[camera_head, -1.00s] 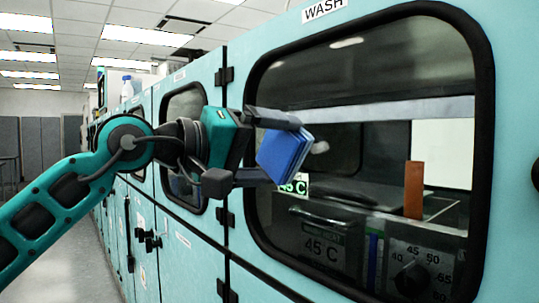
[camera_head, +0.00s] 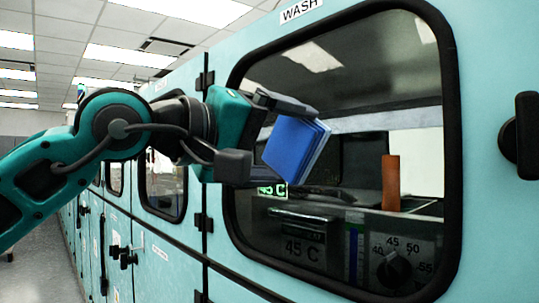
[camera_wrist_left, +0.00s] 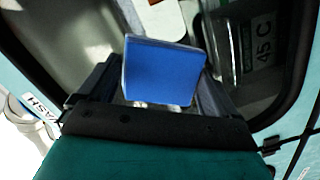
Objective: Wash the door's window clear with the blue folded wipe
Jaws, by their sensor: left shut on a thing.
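The blue folded wipe (camera_head: 294,148) is held in my left gripper (camera_head: 262,135), in front of the door's window (camera_head: 345,110). I cannot tell whether the wipe touches the glass. In the left wrist view, the wipe (camera_wrist_left: 163,72) sits between the two dark fingers of my left gripper (camera_wrist_left: 160,95). The window has a thick black rounded frame, and a "WASH" label (camera_head: 301,9) is above it. The wipe and gripper hide the window's left middle part. No clear smear shows on the visible glass. My right gripper is not in view.
Behind the glass are an orange-brown upright piece (camera_head: 391,182), a dial (camera_head: 394,270), a green "45 C" display (camera_head: 272,189) and a "45 C" box (camera_head: 301,240). A black door handle (camera_head: 524,135) sticks out at the right. A smaller window (camera_head: 166,184) is at the left.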

